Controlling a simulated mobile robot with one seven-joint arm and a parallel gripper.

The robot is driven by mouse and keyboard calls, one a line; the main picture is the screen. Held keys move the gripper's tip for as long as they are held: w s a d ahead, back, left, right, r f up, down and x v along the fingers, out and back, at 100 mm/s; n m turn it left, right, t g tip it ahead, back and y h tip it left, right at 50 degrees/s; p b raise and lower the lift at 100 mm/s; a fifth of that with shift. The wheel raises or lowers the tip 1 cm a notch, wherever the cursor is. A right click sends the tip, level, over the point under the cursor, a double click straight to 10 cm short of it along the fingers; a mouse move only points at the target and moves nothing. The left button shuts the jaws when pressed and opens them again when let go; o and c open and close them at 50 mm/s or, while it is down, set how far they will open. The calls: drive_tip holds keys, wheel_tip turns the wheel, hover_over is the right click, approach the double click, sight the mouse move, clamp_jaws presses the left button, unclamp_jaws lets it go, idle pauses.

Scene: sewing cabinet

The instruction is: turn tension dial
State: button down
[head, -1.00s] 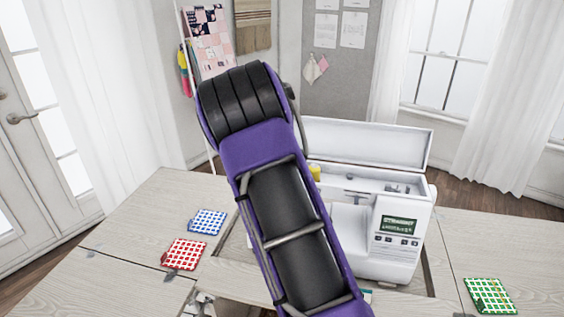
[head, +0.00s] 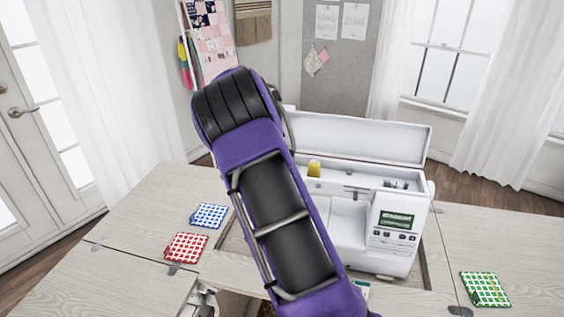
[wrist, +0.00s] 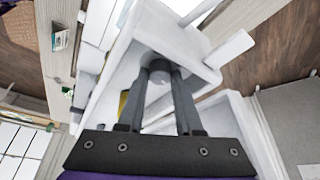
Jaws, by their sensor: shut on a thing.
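The white sewing machine (head: 390,240) stands in the table cutout, its lid raised, with a small screen (head: 397,221) on its front. In the wrist view, the two fingers of my gripper (wrist: 160,76) close around a small grey round dial (wrist: 159,66) on the white machine body (wrist: 185,48). The dial sits between the fingertips, and the fingers partly cover it. In the head view my purple arm hides the gripper, the dial and the left part of the machine.
A yellow thread spool (head: 314,169) stands in the machine's top, close to my arm. Blue (head: 209,215), red (head: 186,247) and green (head: 486,288) checked cloth pieces lie on the table (head: 145,205). The raised lid (head: 350,138) stands behind the machine.

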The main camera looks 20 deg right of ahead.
drive_tip(key=c, duration=0.8)
unclamp_jaws()
drive_tip(key=shift+c, duration=0.2)
drive_tip(key=v, duration=1.7)
drive_tip(key=shift+r, duration=0.25)
